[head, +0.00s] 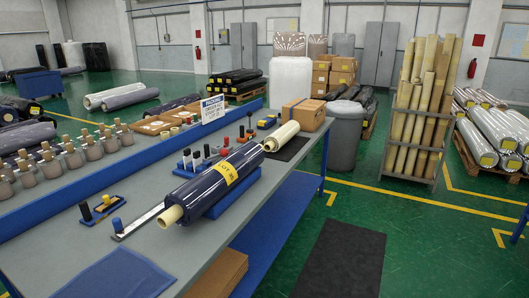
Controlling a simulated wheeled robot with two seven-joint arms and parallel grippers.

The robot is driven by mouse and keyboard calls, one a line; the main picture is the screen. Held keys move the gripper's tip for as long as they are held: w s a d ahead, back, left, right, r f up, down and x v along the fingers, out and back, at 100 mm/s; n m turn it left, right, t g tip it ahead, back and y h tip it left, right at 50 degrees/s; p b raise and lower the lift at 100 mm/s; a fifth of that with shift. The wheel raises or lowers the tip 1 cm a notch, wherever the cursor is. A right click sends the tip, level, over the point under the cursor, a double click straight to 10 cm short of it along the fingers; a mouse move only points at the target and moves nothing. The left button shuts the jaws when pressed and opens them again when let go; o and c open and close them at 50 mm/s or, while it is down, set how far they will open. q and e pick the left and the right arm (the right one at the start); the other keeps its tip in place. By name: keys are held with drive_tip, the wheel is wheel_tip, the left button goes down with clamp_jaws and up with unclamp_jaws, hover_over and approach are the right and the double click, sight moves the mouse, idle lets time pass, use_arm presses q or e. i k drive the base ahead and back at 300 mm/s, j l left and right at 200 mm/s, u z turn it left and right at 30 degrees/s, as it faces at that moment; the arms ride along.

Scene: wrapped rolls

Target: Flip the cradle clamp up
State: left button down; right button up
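A long dark-blue wrapped roll (200,196) with a yellow "LOT" label (228,173) lies across the grey table (165,245). Its pale core sticks out at both ends. A blue cradle (233,197) is under the roll and shows along its right side. I cannot clearly make out a clamp on the cradle or whether it is up or down. Neither of my grippers is in view.
Beside the roll are a metal strip (143,218), a blue holder with black and yellow pegs (101,210) and several small bottles (197,158). A cardboard box (304,115) stands at the far end. A blue cloth (117,275) lies in front. The nearby tabletop is mostly clear.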

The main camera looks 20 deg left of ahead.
sight(224, 152)
drive_tip(key=i+j, duration=0.1)
drive_tip(key=i, duration=0.4)
drive_tip(key=i+j+z, duration=0.1)
drive_tip(key=i, duration=0.35)
drive_tip(key=i+j, duration=0.1)
drive_tip(key=i, duration=0.4)
drive_tip(key=i+j+z, duration=0.1)
drive_tip(key=i+j, duration=0.05)
drive_tip(key=j, duration=0.1)
